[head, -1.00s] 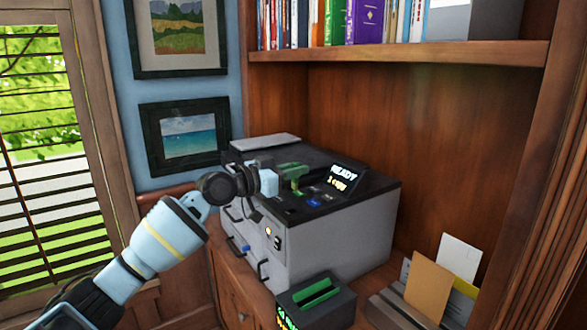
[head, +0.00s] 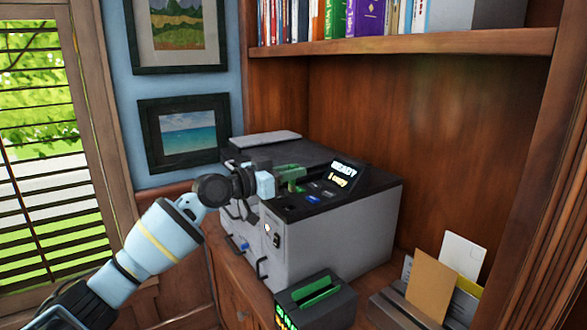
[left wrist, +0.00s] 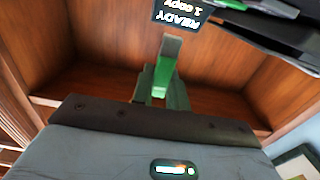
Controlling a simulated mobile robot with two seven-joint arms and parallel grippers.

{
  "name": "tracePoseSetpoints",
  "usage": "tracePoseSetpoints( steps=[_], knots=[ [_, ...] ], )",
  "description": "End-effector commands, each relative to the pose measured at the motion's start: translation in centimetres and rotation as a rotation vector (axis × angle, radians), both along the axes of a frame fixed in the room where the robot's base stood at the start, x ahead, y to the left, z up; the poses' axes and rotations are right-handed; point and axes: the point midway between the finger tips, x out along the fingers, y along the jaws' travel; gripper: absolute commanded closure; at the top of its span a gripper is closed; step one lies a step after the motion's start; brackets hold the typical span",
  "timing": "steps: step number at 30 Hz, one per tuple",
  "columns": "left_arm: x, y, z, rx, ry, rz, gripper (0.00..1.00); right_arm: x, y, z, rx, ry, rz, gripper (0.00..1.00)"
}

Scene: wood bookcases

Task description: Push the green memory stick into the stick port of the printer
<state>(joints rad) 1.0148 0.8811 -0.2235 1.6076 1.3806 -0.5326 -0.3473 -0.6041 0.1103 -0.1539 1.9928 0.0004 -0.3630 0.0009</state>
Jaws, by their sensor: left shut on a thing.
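My left gripper (head: 292,180) is above the near left part of the printer's (head: 335,235) top panel. In the left wrist view its fingers (left wrist: 166,80) are closed, with the bright green memory stick (left wrist: 159,88) between them. In the head view the green of the stick and the fingers runs together, so the stick's end is hard to make out. A dark panel (head: 272,232) with small light marks is on the printer's front, below the gripper. I cannot tell for sure which opening is the stick port. My right gripper is not in view.
The printer's tilted screen (head: 345,175) reads READY, 1 copy. A black box (head: 341,303) with a green-lined slot stands in front of the printer. Envelopes in a holder (head: 400,312) are at the right. A bookshelf (head: 400,48) hangs above.

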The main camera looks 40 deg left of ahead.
Motion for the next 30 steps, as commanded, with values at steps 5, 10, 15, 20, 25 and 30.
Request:
tracePoseSetpoints(
  steps=[5,10,15,20,25,30],
  knots=[
    [0.1,0.0,-2.1,0.0,0.005,0.0,1.0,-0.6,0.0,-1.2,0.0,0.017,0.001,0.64],
    [0.0,0.0,-3.1,0.0,0.003,0.0,1.0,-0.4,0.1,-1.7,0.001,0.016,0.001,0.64],
    [0.0,0.0,-3.3,0.0,0.0,0.0,1.0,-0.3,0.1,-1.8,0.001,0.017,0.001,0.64],
    [0.0,0.0,-3.2,0.0,-0.001,0.0,1.0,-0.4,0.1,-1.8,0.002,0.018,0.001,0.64],
    [0.0,0.0,-3.2,0.0,-0.001,0.0,1.0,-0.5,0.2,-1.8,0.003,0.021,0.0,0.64],
    [0.0,0.0,-3.2,0.0,-0.001,0.0,1.0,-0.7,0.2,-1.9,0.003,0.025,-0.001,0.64]
  ],
)
